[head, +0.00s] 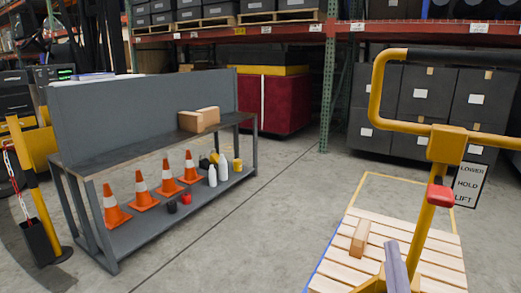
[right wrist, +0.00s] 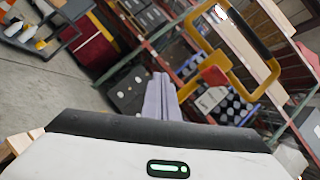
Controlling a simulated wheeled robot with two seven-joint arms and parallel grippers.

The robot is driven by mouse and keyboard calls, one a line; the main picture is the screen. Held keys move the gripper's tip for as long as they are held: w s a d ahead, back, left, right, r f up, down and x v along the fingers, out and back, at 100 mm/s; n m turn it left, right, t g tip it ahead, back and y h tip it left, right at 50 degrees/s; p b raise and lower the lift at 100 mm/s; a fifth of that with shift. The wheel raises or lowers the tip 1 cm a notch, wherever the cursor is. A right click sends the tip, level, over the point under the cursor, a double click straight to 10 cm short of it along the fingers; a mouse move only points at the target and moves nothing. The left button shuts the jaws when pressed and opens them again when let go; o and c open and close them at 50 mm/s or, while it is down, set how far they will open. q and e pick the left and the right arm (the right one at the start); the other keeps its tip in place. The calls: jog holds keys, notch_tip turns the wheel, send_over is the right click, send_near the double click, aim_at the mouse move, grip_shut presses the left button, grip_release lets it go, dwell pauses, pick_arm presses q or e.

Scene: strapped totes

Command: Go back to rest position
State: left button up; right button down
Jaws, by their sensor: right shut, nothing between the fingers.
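My right gripper (head: 393,248) shows as pale grey-violet fingers at the bottom of the head view, over the wooden pallet. In the right wrist view its fingers (right wrist: 160,98) lie together, with nothing between them. It is left of the yellow pallet-jack handle (head: 437,150), apart from the handle's upper loop. The handle has a red part and a sign reading LOWER, HOLD, LIFT. My left gripper is not in the head view.
A wooden pallet (head: 333,268) with a small brown block (head: 360,237) is in front. A grey workbench (head: 140,105) with cones and bottles stands left. Stacked dark totes (head: 425,97) are at back right. Bare floor (head: 250,225) lies between bench and pallet.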

jog(key=s+a+f+n+g+y, duration=0.5)
jog(key=a+f+n, duration=0.3)
jog(key=f+n, duration=0.45)
jog(key=s+a+f+n+g+y, duration=0.3)
jog(key=s+f+n+g, duration=0.5)
jog(key=s+f+n, duration=0.9)
pick_arm(q)
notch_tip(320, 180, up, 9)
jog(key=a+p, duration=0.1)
jog(key=p, duration=1.3)
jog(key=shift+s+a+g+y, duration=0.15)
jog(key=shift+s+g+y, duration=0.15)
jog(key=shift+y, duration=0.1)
pick_arm(e)
notch_tip(320, 180, up, 10)
jog(key=s+n+h, duration=0.1)
jog(key=shift+s+d+f+h, duration=0.2)
jog(key=shift+d+f+h, duration=0.05)
jog(key=shift+d+h, duration=0.05)
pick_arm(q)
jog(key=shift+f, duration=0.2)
pick_arm(e)
jog(key=shift+f+n, duration=0.1)
jog(key=shift+n, duration=0.15)
